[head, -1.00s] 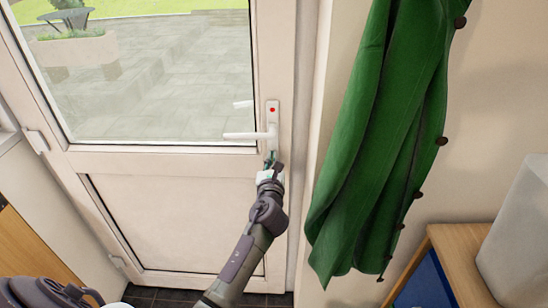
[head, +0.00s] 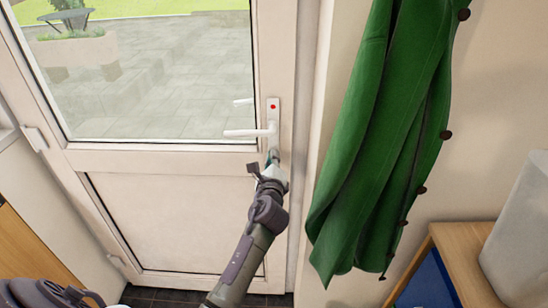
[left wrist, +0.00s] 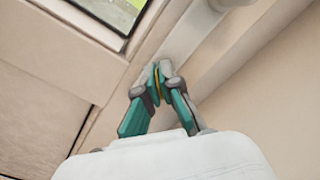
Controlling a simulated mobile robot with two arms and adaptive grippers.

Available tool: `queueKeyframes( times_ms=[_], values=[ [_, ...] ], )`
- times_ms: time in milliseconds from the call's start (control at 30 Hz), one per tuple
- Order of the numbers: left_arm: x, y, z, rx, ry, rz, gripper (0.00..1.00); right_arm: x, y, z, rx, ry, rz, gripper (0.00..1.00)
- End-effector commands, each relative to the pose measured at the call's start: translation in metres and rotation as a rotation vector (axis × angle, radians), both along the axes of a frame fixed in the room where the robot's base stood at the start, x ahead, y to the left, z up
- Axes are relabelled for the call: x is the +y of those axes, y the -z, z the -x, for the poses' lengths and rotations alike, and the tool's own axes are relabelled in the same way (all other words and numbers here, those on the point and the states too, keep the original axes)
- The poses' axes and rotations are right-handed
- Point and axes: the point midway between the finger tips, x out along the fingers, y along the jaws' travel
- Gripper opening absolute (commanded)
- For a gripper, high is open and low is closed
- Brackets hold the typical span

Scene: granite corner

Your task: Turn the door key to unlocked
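The white door (head: 180,225) fills the left and middle of the head view and looks closed. Its white lever handle (head: 250,133) lies level on a tall plate (head: 273,118) with a red dot near the top. My left gripper (head: 273,157) is at the plate's lower end, just below the handle. In the left wrist view its teal fingers (left wrist: 157,82) are closed together near the plate. A thin yellow strip between the pads looks like the door key (left wrist: 156,86), seen edge-on and mostly hidden by the fingers. My right gripper is not in view.
A green coat (head: 375,150) hangs on the wall right of the door. A wooden cabinet (head: 460,265) with a pale grey object (head: 520,230) on it stands at the lower right. Dark floor tiles (head: 165,299) show below the door.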

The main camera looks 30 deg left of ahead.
Motion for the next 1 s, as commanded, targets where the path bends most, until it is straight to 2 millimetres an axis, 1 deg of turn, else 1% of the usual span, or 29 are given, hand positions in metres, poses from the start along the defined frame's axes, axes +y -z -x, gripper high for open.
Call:
queueKeyframes(
  times_ms=[300, 500, 700, 1000],
  values=[
    [0.0, 0.001, 0.001, -0.13, -0.003, 0.268, 0.0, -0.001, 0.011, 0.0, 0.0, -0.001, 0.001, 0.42],
    [0.001, 0.002, 0.001, -0.2, -0.002, 0.412, 0.0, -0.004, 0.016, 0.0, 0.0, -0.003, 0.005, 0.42],
    [0.001, 0.002, 0.001, -0.251, -0.003, 0.518, 0.0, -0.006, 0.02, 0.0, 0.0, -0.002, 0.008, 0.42],
    [0.001, 0.002, 0.001, -0.288, -0.004, 0.597, 0.0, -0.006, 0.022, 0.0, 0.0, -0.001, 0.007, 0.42]
  ],
)
